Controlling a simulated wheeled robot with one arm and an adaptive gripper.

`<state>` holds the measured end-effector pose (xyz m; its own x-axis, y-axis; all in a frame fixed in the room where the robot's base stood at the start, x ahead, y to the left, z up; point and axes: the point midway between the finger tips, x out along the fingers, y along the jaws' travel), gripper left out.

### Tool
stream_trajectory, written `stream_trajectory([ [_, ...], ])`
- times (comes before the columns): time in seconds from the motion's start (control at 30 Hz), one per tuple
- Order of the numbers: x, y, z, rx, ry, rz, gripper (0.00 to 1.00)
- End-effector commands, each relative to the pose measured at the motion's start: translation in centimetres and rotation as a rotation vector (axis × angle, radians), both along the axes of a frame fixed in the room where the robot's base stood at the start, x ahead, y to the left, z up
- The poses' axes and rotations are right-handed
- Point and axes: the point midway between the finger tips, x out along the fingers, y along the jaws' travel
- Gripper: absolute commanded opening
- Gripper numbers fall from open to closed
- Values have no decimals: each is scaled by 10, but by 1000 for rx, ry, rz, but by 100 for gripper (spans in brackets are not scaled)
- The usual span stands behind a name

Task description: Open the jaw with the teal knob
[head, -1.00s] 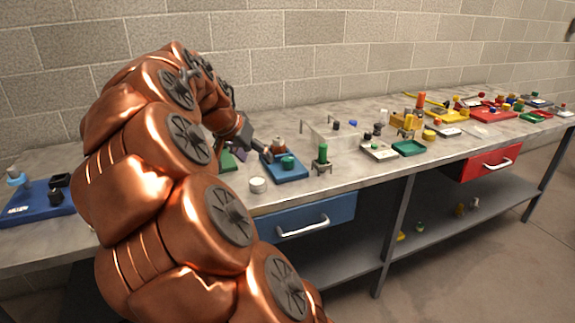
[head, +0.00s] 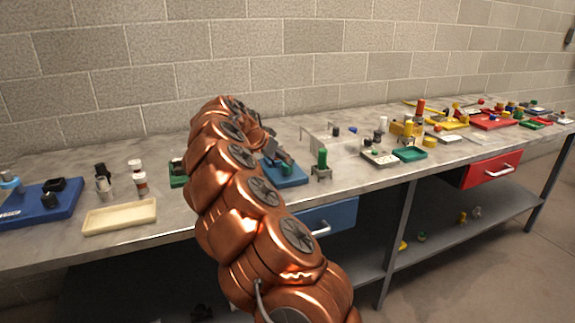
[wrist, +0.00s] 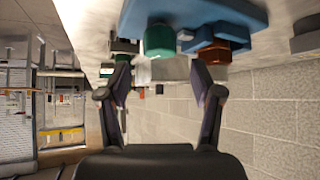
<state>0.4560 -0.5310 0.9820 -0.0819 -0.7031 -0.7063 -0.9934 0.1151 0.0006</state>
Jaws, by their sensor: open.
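The teal knob (head: 287,168) sits on a blue base (head: 294,179) at the middle of the bench. In the wrist view, which is upside down, the teal knob (wrist: 159,40) shows just beyond the fingertips, roughly centred between them, under the blue base (wrist: 200,10). A copper-coloured part (wrist: 215,52) is beside it. My gripper (wrist: 161,73) is open with nothing between its fingers. In the head view my gripper (head: 278,153) is small and partly behind my arm, close to the knob. Whether it touches the knob cannot be told.
A green cylinder on a small stand (head: 321,164) is just right of the blue base. A clear box (head: 335,148) stands behind it. A cream tray (head: 120,217) and a blue board (head: 40,204) lie at the left. Trays with small parts crowd the right.

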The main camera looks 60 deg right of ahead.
Motion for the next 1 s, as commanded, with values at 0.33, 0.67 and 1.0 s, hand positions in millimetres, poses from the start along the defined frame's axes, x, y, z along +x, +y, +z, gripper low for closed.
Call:
stream_trajectory([
  [0.33,-4,-32,-31,2,0,-1,65],
  [0.67,-4,-38,-38,0,-1,2,65],
  [1.0,-4,-38,-38,1,0,1,46],
])
